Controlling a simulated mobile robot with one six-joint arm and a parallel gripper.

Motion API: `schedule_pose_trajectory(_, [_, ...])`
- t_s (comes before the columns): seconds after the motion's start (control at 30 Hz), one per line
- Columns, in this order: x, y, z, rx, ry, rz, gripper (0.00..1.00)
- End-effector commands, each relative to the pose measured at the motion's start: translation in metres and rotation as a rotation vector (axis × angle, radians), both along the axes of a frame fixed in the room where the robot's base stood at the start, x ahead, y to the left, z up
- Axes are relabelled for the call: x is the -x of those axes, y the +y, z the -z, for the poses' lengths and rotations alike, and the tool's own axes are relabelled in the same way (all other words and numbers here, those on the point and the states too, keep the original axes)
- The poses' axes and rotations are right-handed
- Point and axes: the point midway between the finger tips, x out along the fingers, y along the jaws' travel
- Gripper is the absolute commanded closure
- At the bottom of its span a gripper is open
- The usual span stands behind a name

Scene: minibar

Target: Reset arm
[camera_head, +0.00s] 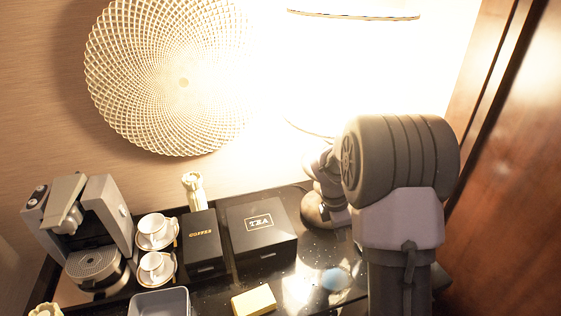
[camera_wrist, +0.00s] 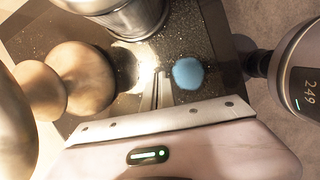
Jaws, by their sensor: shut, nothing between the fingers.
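In the wrist view, my gripper (camera_wrist: 158,88) has its two thin fingers together, with nothing between them. It points down over the dark, speckled counter top. A round blue thing (camera_wrist: 188,73) lies just right of the fingertips, apart from them in the picture. The blue thing also shows in the head view (camera_head: 335,279), on the counter left of my arm. In the head view my arm (camera_head: 400,215) stands over the right end of the counter, and my gripper is hidden.
A coffee machine (camera_head: 85,235), two white cups (camera_head: 154,226), a coffee box (camera_head: 204,243) and a tea box (camera_head: 261,230) stand on the counter. A yellow block (camera_head: 254,300) and grey tray (camera_head: 160,303) lie in front. A lamp (camera_head: 350,70) and wooden panel (camera_head: 520,180) are close to my arm.

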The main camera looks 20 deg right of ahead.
Motion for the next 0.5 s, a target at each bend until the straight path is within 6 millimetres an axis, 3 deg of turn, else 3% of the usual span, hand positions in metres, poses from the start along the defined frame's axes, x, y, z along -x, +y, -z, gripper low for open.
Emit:
schedule_pose_trajectory(0.07, [0.007,0.02,-0.022,-0.018,-0.084,0.131,1.0])
schedule_pose_trajectory(0.13, [0.028,0.053,-0.053,-0.071,-0.204,0.359,1.0])
schedule_pose_trajectory(0.23, [0.078,0.11,-0.089,-0.213,-0.37,0.757,1.0])
schedule_pose_trajectory(0.3, [0.119,0.145,-0.101,-0.34,-0.445,1.026,1.0])
schedule_pose_trajectory(0.4, [0.171,0.183,-0.101,-0.518,-0.485,1.354,1.0])
schedule_pose_trajectory(0.5, [0.207,0.207,-0.094,-0.652,-0.469,1.582,1.0])
